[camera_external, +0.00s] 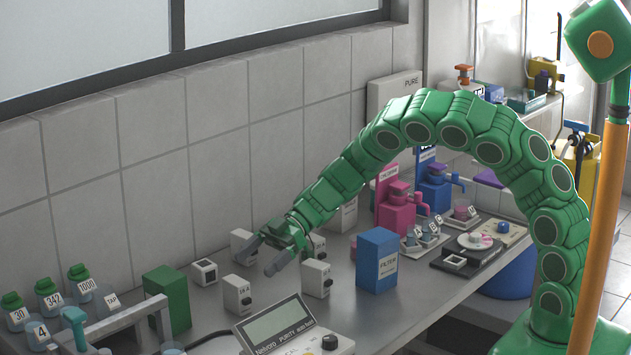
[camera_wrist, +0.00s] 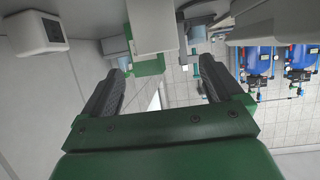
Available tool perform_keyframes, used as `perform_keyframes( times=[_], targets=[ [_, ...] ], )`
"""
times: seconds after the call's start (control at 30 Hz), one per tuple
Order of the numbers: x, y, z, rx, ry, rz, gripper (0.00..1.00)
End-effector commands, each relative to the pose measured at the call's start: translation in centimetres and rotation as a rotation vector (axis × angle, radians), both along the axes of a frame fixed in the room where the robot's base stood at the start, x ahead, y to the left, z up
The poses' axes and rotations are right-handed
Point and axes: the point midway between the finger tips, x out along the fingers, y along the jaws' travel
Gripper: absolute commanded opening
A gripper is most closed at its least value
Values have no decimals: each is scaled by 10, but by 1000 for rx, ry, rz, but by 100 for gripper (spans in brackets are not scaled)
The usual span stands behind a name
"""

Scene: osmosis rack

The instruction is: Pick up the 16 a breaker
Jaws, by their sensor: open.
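Several small white breaker boxes stand on the grey counter. The front left one (camera_external: 237,294) has a small label that seems to read 16 A, but it is hard to make out. Another breaker (camera_external: 316,278) stands to its right, and one more (camera_external: 242,246) is by the wall, partly behind my gripper. My gripper (camera_external: 258,263) is open and empty above the counter, among these boxes. In the wrist view my gripper (camera_wrist: 160,78) has its fingers wide apart. A pale box (camera_wrist: 152,26) shows beyond the fingers; its label is not visible.
A white socket-like box (camera_external: 204,271) stands left of my gripper and also shows in the wrist view (camera_wrist: 38,33). A blue filter box (camera_external: 377,260) stands to the right, a green box (camera_external: 167,300) to the left. A purity meter (camera_external: 290,330) is at the front.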

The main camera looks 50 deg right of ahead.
Motion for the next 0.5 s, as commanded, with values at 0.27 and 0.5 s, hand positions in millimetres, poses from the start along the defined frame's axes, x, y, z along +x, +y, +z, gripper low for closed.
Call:
perform_keyframes(
  times=[0.27, 0.5],
  targets=[
    [2, 37, -15, 1, 0, 1, 94],
    [3, 47, -20, -1, -1, -2, 94]
  ],
)
